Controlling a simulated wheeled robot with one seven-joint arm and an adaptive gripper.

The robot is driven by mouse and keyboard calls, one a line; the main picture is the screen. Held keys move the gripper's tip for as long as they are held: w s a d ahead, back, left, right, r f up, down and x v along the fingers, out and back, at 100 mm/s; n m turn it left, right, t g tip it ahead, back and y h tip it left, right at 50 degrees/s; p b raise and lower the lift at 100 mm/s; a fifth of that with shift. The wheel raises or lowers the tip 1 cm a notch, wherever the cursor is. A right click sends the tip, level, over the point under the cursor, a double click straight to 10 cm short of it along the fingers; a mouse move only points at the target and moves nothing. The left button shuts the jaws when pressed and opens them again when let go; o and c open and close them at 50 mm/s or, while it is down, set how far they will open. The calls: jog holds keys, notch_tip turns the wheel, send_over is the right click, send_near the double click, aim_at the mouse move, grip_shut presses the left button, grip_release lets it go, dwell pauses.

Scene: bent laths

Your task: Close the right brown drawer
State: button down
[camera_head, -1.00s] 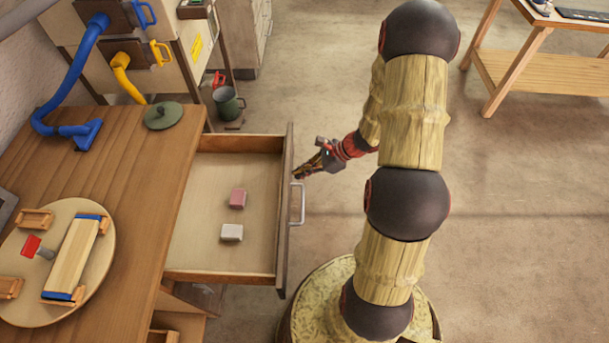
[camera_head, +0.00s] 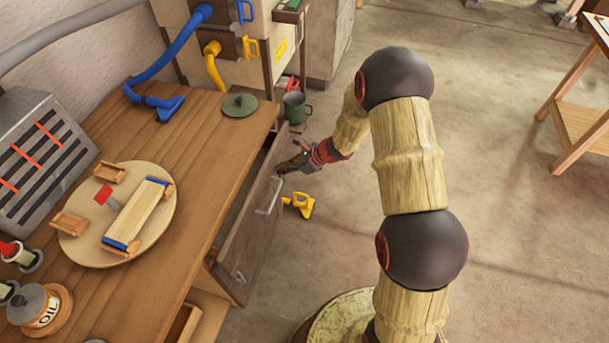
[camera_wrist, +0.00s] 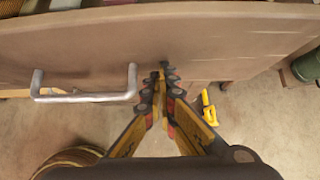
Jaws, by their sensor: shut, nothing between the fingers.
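The brown drawer (camera_head: 250,232) is in the right side of the wooden workbench. In the wrist view my fingertips (camera_wrist: 163,72) meet or nearly meet the front panel (camera_wrist: 110,50). The inside of the drawer is mostly hidden.
The workbench top (camera_head: 205,160) carries a round wooden board (camera_head: 82,247), a green lid (camera_head: 239,105) and an oil can (camera_head: 40,305). A yellow object (camera_head: 300,205) lies on the floor near the drawer. A green mug (camera_head: 295,106) stands behind.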

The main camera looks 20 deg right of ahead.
jog(key=w+a, duration=0.1)
jog(key=a, duration=0.1)
jog(key=w+a, duration=0.1)
jog(key=a, duration=0.1)
jog(key=w+a, duration=0.2)
jog(key=shift+w, duration=0.1)
jog(key=shift+r, duration=0.1)
